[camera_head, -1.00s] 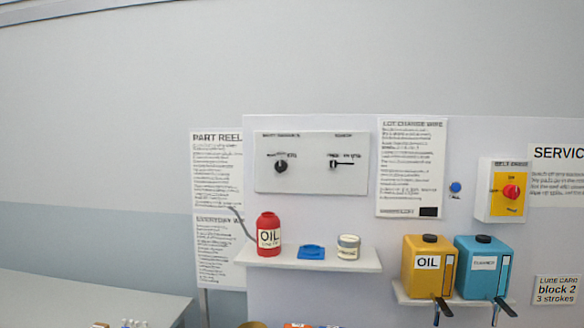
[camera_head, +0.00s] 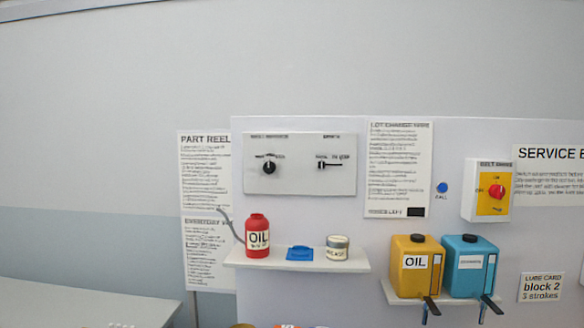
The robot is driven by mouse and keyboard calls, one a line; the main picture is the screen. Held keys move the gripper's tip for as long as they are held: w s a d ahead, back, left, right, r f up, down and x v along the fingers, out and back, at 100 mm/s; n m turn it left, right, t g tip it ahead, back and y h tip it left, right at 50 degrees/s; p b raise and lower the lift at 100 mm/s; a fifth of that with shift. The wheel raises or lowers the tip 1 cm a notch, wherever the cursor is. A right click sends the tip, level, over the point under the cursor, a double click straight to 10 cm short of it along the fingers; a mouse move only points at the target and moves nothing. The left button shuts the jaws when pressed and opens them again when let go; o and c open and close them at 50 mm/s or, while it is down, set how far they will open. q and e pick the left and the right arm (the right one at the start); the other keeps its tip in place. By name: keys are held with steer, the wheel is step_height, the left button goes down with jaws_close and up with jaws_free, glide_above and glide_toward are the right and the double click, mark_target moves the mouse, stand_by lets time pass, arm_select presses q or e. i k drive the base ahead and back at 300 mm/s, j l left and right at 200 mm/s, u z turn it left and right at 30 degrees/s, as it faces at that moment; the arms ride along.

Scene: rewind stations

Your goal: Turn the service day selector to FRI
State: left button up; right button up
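A pale selector panel (camera_head: 300,180) is mounted on the white board, with two controls. On its left is a round black knob (camera_head: 268,167) with small lettering around it. On its right is a black pointer-type selector (camera_head: 324,166) with a thin lever and small lettering. The labels are too blurred to tell for sure which control is the service day selector, or where FRI is. Neither of my grippers shows in the head view.
A shelf (camera_head: 345,262) below the panel holds a red oil can (camera_head: 257,236), a blue item (camera_head: 300,253) and a grease tin (camera_head: 338,247). Yellow (camera_head: 413,275) and blue (camera_head: 470,273) tanks stand right. A red switch (camera_head: 496,190) and a blue call button (camera_head: 442,187) are on the board. A grey table (camera_head: 80,305) is lower left.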

mark_target(269, 167)
steer(key=i+j+z, duration=0.15)
steer(key=j+z, duration=0.3)
steer(key=j, duration=0.25)
steer(key=j+z, duration=0.4)
steer(key=j, duration=0.35)
steer(key=j+z, duration=0.45)
steer(key=j, duration=0.3)
